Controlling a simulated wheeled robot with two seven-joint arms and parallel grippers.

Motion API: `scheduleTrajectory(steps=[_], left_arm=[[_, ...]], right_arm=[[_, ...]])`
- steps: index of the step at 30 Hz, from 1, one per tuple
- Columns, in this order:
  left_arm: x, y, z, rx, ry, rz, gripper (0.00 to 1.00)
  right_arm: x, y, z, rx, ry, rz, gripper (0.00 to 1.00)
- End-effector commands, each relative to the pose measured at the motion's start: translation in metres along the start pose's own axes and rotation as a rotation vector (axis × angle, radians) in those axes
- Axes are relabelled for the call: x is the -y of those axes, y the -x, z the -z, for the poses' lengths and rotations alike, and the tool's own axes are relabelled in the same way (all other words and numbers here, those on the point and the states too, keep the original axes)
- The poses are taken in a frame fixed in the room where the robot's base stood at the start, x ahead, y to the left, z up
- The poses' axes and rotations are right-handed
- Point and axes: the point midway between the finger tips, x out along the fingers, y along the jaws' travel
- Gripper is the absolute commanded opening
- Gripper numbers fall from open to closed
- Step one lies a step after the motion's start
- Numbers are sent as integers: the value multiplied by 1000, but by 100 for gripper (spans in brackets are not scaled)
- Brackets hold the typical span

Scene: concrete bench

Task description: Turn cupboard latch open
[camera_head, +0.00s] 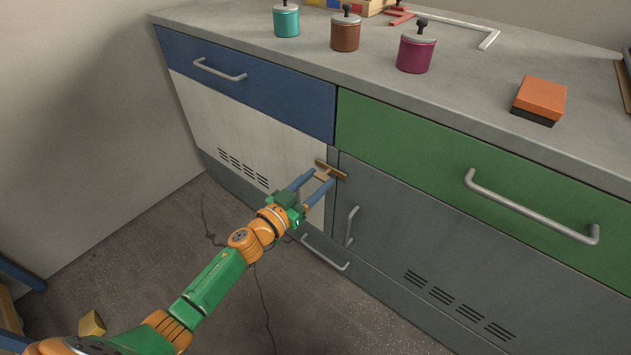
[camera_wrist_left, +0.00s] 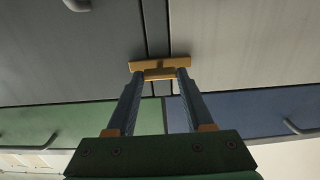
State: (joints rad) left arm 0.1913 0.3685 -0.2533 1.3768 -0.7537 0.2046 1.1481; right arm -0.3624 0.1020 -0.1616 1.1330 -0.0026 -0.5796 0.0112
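The cupboard latch (camera_head: 331,170) is a brown-yellow bar lying across the seam between the pale door (camera_head: 233,124) and the grey door (camera_head: 420,225), just below the drawers. It also shows in the left wrist view (camera_wrist_left: 160,66), spanning the dark seam. My left gripper (camera_head: 321,177) reaches it from the lower left. In the left wrist view its two fingers (camera_wrist_left: 160,75) stand on either side of the latch's raised grip piece, which fills the gap between them, so it appears shut on the latch. My right gripper is not in view.
A blue drawer (camera_head: 240,80) and a green drawer (camera_head: 480,180) with bar handles are above the doors. A vertical handle (camera_head: 351,226) is right of the latch. Lidded pots and an orange block (camera_head: 540,97) stand on the bench top (camera_head: 460,82).

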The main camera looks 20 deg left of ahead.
Motion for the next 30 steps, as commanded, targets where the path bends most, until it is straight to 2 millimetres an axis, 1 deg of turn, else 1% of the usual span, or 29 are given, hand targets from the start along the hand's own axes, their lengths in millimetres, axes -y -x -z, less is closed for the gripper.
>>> scheduleTrajectory(steps=[1, 2, 3, 8, 14, 20, 30], left_arm=[[0, 0, 0, 0, 0, 0, 10], [0, 0, 0, 0, 0, 0, 2], [0, 0, 0, 0, 0, 0, 0], [0, 0, 0, 1, -11, 0, 0], [0, 0, 0, 1, -85, 0, 0], [-1, 0, 0, 1, -238, 1, 0], [-1, 0, -1, 2, -561, 0, 0]], right_arm=[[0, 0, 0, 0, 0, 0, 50], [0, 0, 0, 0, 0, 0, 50], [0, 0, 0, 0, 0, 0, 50], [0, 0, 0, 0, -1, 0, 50], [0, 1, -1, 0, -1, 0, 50], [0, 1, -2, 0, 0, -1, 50], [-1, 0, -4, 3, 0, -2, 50]])
